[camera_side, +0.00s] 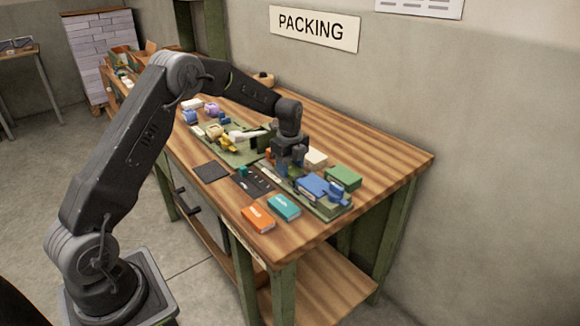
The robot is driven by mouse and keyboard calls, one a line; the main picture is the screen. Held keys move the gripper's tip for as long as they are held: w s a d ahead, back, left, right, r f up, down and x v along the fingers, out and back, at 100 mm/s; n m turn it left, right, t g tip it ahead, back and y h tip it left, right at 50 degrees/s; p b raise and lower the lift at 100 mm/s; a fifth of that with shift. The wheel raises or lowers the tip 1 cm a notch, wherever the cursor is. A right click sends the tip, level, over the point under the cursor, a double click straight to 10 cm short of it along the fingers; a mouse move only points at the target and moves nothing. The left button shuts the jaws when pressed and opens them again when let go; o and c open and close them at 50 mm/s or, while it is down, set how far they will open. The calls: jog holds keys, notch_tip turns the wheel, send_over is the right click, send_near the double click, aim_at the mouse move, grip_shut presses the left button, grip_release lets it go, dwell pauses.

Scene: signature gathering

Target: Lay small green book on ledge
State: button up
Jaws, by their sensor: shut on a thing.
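My gripper (288,170) points down over the middle of the wooden bench, at the inner end of the right-hand green board (328,211). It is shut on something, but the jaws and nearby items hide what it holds. A green book-like block (343,177) lies on the bench to the right of my gripper, apart from it. A teal book-like block (284,206) lies near the front edge, below my gripper in the picture. I cannot tell for sure which of these is the small green book, or which part is the ledge.
An orange block (258,219) lies beside the teal one. Blue parts (322,188) sit on the right-hand board. A white block (316,158) is close to my gripper's right. A second cluttered board (228,151) lies left. The bench's right end (402,165) is clear.

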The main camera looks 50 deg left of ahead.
jog(key=o, duration=0.4)
jog(key=shift+f, duration=0.15)
jog(key=o, duration=0.5)
